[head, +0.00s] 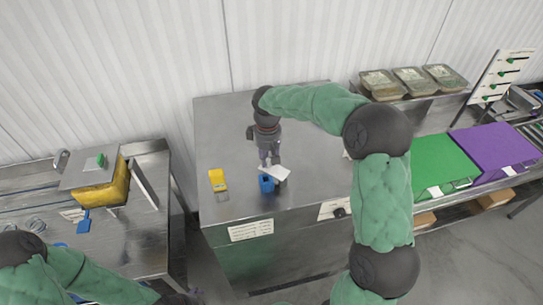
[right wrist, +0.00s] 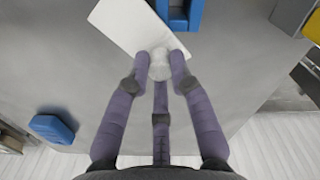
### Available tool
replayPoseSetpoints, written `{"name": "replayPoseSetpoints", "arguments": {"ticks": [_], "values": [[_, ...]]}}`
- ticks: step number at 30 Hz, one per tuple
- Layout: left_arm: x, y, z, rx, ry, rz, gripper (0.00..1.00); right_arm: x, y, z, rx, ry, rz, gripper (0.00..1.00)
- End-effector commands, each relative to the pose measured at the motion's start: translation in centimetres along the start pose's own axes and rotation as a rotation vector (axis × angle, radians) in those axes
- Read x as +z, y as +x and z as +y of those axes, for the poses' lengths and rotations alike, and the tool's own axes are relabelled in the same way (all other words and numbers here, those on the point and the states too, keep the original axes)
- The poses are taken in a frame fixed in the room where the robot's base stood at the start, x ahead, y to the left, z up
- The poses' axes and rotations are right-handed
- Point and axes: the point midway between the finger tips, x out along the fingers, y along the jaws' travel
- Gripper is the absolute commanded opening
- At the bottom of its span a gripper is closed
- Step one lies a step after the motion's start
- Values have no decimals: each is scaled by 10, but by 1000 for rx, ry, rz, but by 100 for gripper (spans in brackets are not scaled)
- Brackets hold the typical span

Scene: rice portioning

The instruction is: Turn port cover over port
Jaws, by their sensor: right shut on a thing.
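The thin white plate (head: 274,173), which looks like the port cover, lies above the steel cabinet's top, tilted in the head view. In the right wrist view the white plate (right wrist: 128,25) lies slanted at the fingertips. My right gripper (head: 270,160) points down, its fingers closed around a small pale round part (right wrist: 160,66) at the plate's edge. A blue block (head: 266,184) is just below the plate, and blue parts (right wrist: 180,12) show beside the plate in the wrist view. I cannot make out the port opening. My left arm shows at lower left, its gripper out of view.
A yellow piece (head: 217,180) lies on the steel cabinet top (head: 225,125), left of the blue block. A yellow container (head: 102,188) stands on the left bench. Green (head: 440,160) and purple (head: 495,150) boxes are at right. Another blue piece (right wrist: 52,128) shows in the wrist view.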

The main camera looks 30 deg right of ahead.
Motion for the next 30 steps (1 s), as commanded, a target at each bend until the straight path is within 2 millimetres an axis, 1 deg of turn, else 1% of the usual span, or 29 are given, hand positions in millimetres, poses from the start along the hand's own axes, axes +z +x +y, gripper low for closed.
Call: {"name": "replayPoseSetpoints", "arguments": {"ticks": [6, 18, 24, 30], "values": [[0, 2, -1, 0, 0, 0, 86, 4, 1, -13, 0, -208, -1, 0], [0, 4, -2, 0, 0, 0, 86, 15, 0, -31, 0, -571, -1, 0], [0, 4, -2, 0, 0, 0, 86, 21, 1, -37, -1, -707, -1, 0], [0, 4, -2, 0, 0, 0, 86, 25, 1, -40, -1, -798, -1, 0]]}}
